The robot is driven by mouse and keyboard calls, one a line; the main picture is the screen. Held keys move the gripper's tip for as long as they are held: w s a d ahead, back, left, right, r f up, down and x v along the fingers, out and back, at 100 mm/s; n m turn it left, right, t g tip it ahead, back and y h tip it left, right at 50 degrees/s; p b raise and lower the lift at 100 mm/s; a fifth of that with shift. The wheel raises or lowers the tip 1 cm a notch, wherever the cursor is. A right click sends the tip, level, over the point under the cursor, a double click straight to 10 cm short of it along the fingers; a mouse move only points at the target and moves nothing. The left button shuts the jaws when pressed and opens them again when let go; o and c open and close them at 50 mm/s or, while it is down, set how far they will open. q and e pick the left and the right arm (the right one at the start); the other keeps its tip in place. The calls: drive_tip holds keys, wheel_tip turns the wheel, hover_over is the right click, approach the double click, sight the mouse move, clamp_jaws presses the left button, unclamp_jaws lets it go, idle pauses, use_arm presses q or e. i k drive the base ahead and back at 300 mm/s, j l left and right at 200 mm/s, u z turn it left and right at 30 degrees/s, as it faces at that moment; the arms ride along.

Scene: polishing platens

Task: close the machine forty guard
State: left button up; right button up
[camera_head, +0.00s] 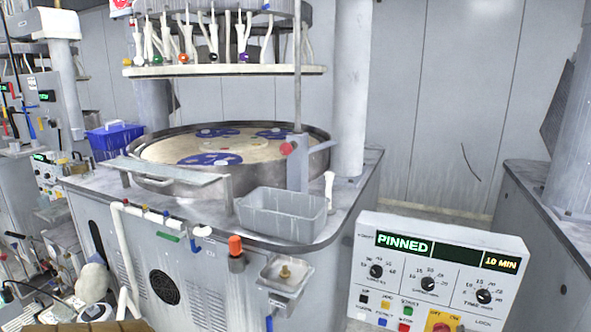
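A grey polishing machine (130,235) stands left of centre, with a round basin (240,182) on its top. A cream platen (240,150) with blue carriers lies in the basin. A flat grey panel (165,170) sticks out roughly level at the basin's front left; it may be the guard, but I cannot tell for sure. A post with a red knob (287,148) stands at the basin's right front. A control box (430,265) at the lower right reads "PINNED" and "10 MIN". I cannot read a machine number. Neither of my grippers shows.
A grey open tub (282,213) sits on the machine's front right ledge. A raised upper head (225,70) with hoses hangs over the platen. A blue basket (115,138) is at the left. Another machine (545,215) stands at the right, with a gap between the machines.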

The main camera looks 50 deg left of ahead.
sight(197, 177)
drive_tip(key=u, duration=2.65)
